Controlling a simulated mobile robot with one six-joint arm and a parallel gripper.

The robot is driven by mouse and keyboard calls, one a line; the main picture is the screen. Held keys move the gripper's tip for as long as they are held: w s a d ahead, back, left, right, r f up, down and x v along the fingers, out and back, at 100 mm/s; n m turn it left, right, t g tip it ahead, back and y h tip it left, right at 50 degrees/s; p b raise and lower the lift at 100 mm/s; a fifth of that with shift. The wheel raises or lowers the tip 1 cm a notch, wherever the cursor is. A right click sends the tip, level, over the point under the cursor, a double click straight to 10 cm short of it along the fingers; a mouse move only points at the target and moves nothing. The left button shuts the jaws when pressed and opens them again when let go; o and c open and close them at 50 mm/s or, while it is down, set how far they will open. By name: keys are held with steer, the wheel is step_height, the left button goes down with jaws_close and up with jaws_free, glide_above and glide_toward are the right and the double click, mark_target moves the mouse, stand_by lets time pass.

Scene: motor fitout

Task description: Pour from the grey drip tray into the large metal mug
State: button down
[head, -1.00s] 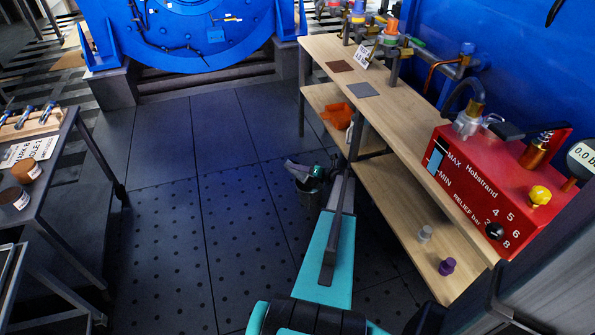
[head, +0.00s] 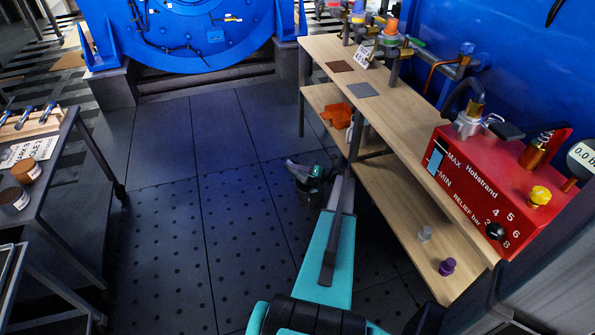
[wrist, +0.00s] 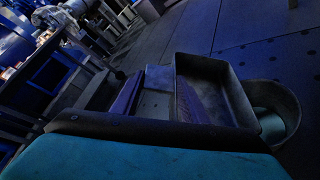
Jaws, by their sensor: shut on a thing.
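The grey drip tray (wrist: 238,93) is a shallow rectangular tray with raised walls, seen tilted in the wrist view. In the head view it is a small dark grey shape (head: 299,168) beside my gripper (head: 318,171). My gripper (wrist: 155,100) is shut on the tray. A round grey vessel, which looks like the large metal mug (wrist: 288,107), stands on the floor beside and below the tray's edge. It also shows as a dark round shape in the head view (head: 309,194), partly behind the tray and my arm.
A wooden bench (head: 405,125) with a lower shelf stands right of my arm. A dark cart (head: 60,180) stands at left. The floor between (head: 160,220) is clear.

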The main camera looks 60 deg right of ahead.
stand_by(0.3)
steer(key=shift+w+a+f+n+b, duration=0.25)
steer(key=shift+f+n+b, duration=0.15)
steer(key=shift+f+b, duration=0.15)
steer(key=shift+w+a+f+n+h+b, duration=0.1)
steer(key=shift+a+f+n+h+b, duration=0.2)
steer(key=shift+a+f+n+b, duration=0.15)
steer(key=a+n+b, duration=0.1)
steer(key=a+h+b, duration=0.1)
steer(key=shift+f+n+g+b, duration=0.3)
steer(key=shift+n+g+b, duration=0.05)
steer(key=shift+g, duration=0.05)
steer(key=shift+a+f, duration=0.1)
